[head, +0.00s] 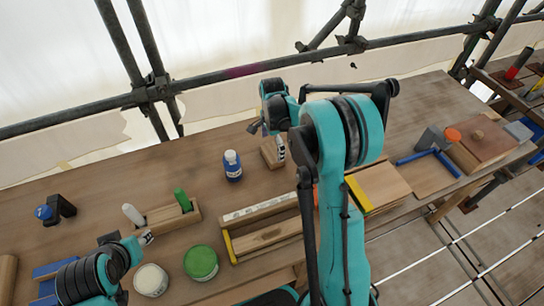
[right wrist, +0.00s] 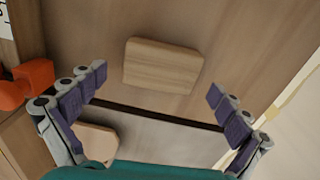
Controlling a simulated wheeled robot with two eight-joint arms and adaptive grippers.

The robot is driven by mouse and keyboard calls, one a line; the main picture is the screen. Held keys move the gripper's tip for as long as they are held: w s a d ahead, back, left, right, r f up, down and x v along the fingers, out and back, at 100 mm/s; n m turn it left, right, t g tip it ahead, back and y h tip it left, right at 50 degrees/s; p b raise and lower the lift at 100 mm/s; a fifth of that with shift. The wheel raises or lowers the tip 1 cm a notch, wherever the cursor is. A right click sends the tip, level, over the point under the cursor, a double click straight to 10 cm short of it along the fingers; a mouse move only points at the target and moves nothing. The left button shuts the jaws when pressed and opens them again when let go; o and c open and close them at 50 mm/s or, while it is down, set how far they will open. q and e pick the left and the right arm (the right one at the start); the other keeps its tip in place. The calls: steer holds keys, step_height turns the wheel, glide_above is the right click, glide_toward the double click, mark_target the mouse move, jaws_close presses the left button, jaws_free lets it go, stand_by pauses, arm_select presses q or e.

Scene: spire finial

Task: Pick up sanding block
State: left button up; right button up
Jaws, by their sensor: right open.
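In the right wrist view a pale wooden block (right wrist: 160,66) with rounded corners, which looks like the sanding block, lies on a wooden surface. My right gripper (right wrist: 157,84) is open and empty, its two purple-padded fingers wide apart, with the block ahead of and between them, apart from both. In the head view my right gripper (head: 268,125) hangs near the table's back edge; I cannot make out that block there, and my arm hides part of the table. My left gripper (head: 144,238) shows only small at lower left, and its jaw state is unclear.
An orange part (right wrist: 28,82) is close to the left finger, and a second pale wooden piece (right wrist: 97,140) lies below. On the table (head: 110,185) are a blue bottle (head: 232,167), a green-lidded can (head: 201,263) and a yellow-ended wooden tray (head: 228,246). Scaffold rails (head: 200,82) stand behind.

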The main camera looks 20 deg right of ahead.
mark_target(272, 152)
steer(key=f+b, duration=0.1)
steer(key=f, duration=0.3)
steer(key=shift+w+d+f+b, duration=0.1)
steer(key=shift+w+f+b, duration=0.1)
steer(key=shift+b, duration=0.2)
steer(key=shift+r, duration=0.1)
steer(key=c, duration=1.1)
step_height(272, 152, up, 10)
steer(key=p, duration=0.3)
steer(key=shift+p, duration=0.35)
steer(key=o, duration=0.7)
steer(key=c, duration=0.5)
steer(key=shift+o, duration=0.2)
